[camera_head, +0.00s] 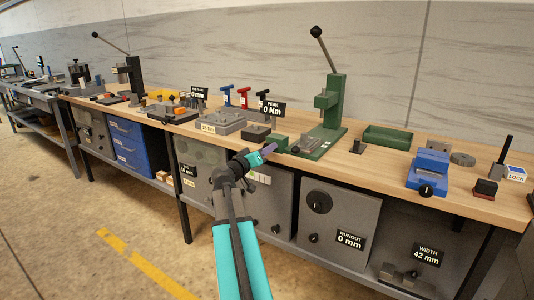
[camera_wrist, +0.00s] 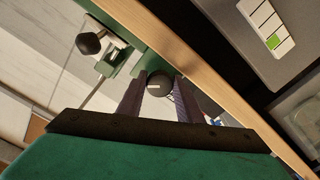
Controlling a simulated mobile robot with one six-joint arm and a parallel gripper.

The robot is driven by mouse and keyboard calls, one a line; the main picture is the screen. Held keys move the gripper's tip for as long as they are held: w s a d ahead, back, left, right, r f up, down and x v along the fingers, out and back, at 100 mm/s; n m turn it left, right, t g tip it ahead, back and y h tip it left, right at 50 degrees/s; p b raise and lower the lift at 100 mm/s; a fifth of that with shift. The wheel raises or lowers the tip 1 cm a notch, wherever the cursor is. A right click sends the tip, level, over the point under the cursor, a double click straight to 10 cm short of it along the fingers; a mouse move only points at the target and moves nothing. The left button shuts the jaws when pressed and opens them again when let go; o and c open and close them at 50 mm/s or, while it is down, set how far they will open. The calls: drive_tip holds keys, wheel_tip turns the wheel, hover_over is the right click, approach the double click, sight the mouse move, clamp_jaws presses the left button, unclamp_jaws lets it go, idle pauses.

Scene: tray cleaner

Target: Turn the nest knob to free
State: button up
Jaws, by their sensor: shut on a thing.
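A dark round knob (camera_wrist: 159,86) with a short pale mark on its face sits between my two fingers in the wrist view, in front of a green fixture. It looks like the nest knob. My gripper (camera_wrist: 158,92) is shut on it. I cannot read which way the knob points.
The wooden bench top (camera_head: 386,165) carries a blue fixture (camera_head: 428,172) and an empty green tray (camera_head: 388,136) to the right.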

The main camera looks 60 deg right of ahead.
drive_tip(key=n+p, duration=0.1)
drive_tip(key=n, duration=0.9)
drive_tip(key=shift+a+p, duration=0.1)
drive_tip(key=shift+p, duration=0.2)
drive_tip(key=o, duration=1)
drive_tip(key=shift+r, duration=0.1)
drive_tip(key=shift+o, duration=0.2)
drive_tip(key=shift+a, duration=0.1)
drive_tip(key=a, duration=1.3)
drive_tip(key=shift+a, duration=0.3)
